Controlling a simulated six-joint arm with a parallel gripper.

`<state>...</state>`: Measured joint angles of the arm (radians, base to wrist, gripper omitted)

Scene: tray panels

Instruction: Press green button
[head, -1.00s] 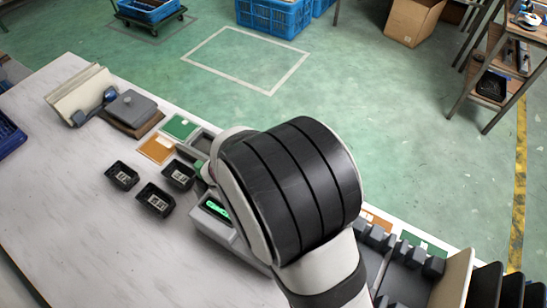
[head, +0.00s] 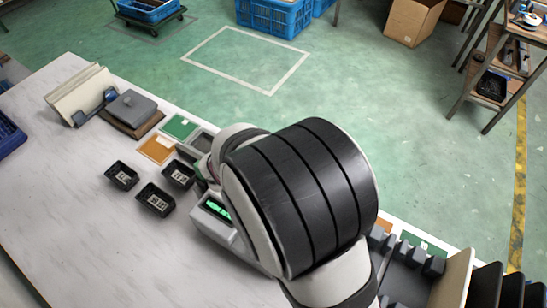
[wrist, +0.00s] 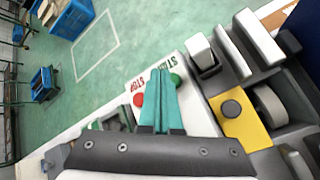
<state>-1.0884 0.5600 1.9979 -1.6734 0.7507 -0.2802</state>
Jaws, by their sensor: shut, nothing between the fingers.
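In the wrist view, my gripper (wrist: 160,72) has two teal fingers shut together with nothing between them. The green button (wrist: 176,79) shows just right of the fingertips, partly hidden by a finger, beside the printed word START. Whether the fingers touch it, I cannot tell. The red button (wrist: 139,100) is left of the fingers, under the word STOP. Both sit on a white panel (wrist: 198,112). In the head view, my arm hides the fingers and both buttons.
A yellow box (wrist: 243,122) with a dark round button is right of the panel in the wrist view, near grey fixtures. In the head view, a grey device with a lit green display (head: 217,210) and black trays (head: 155,199) lie left of my arm.

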